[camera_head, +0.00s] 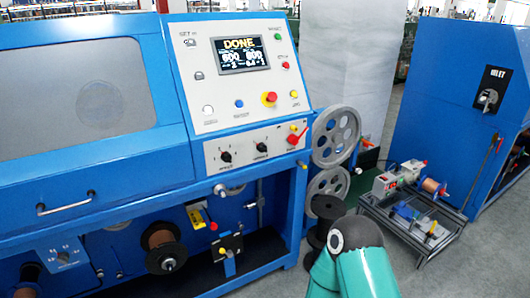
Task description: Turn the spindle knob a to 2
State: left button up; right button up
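Two black rotary knobs sit on the lower grey strip of the blue machine's control panel: a left knob (226,157) and a right knob (262,147). Small labels are printed under them, too small to read surely, so I cannot tell which is spindle knob a or where either points. Another small dial (63,257) sits on a blue plate at the lower left. A teal arm link of mine rises at the bottom, right of centre, well away from the knobs. Neither of my grippers shows.
The panel's screen (240,54) reads DONE. A red-handled lever (297,136) is right of the knobs. Grey pulley wheels (336,137) stand beside the machine. A low cart (418,232) and a blue cabinet (450,90) stand at the right. Grey floor lies between.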

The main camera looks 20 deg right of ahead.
aim_at(261, 147)
jog(key=z, duration=0.05)
jog(key=i, duration=1)
jog(key=u, duration=0.05)
